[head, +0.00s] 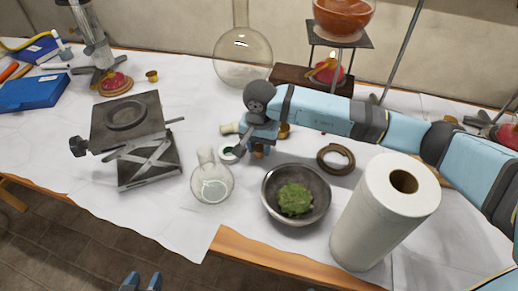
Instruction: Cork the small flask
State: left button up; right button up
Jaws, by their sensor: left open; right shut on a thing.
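The small flask (212,186) is clear glass with a round body and stands upright on the white cloth. Its neck tilts slightly left in the view, and its mouth looks open. My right gripper (256,147) is above the cloth just right of the flask, apart from its neck. It is shut on a small brown piece that looks like the cork (259,152), mostly hidden by the fingers. My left gripper (141,282) is open and empty at the bottom edge, below the table front.
A grey bowl (272,205) with green matter, a paper towel roll (368,228) and a brown ring (325,165) are to the right. A lifting stand (147,168) is left. A large round flask (228,72) stands behind. Cloth front-left of the flask is clear.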

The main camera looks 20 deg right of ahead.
aim_at(260, 148)
pick_arm(q)
jog(key=shift+r+p, duration=0.55)
jog(key=shift+r, duration=0.05)
pick_arm(e)
jog(key=shift+r, duration=1.7)
